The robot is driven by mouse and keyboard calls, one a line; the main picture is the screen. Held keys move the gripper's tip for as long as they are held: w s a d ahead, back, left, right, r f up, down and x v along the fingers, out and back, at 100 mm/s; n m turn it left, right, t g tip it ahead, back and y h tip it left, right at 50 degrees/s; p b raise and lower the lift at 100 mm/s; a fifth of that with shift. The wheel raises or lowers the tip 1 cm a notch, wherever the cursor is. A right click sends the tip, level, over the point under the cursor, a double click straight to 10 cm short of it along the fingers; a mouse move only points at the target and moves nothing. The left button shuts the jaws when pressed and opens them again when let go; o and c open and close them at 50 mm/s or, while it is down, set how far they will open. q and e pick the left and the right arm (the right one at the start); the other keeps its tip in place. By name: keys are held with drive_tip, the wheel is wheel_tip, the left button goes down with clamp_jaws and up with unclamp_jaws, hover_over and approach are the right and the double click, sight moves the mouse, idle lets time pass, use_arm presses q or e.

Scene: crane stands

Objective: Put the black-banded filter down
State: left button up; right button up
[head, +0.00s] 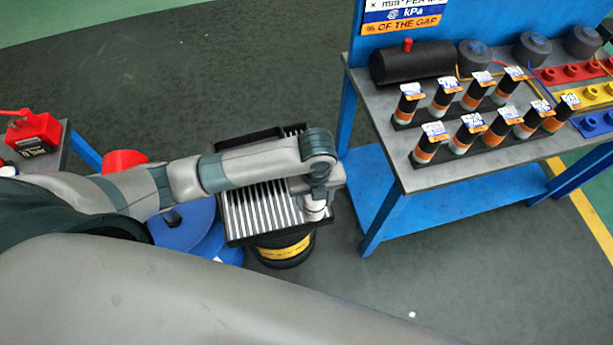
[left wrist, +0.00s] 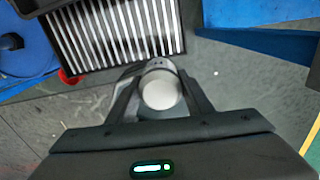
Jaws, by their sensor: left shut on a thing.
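My left gripper (head: 315,203) is shut on a small filter with a round white end, which shows between the fingers in the left wrist view (left wrist: 161,90). In the head view a bit of its white side (head: 315,214) shows under the gripper. Its black band is hidden or too small to make out. The gripper is at the right edge of a black-framed tray with light slats (head: 238,217). In the left wrist view the filter appears beside the slats (left wrist: 105,35), over the floor. Its height above the tray is unclear. My right gripper is out of view.
A black drum with a yellow band (head: 283,252) stands under the tray. A blue bench with grey top (head: 398,168) stands right, carrying several orange-banded filters (head: 426,150) in black racks and a black cylinder (head: 412,63). A red object (head: 125,160) and blue drum (head: 185,225) are left.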

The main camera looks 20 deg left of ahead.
use_arm(q)
drive_tip(key=w+a+f+p, duration=0.1)
drive_tip(key=w+a+f, duration=0.1)
drive_tip(key=w+f, duration=0.3)
drive_tip(key=w, duration=0.3)
drive_tip(key=shift+a, duration=0.4)
drive_tip(key=shift+f, duration=0.1)
wheel_tip(320, 180, down, 3)
drive_tip(key=shift+f+p, duration=0.15)
drive_tip(key=shift+p, duration=0.6)
drive_tip(key=shift+f, duration=0.25)
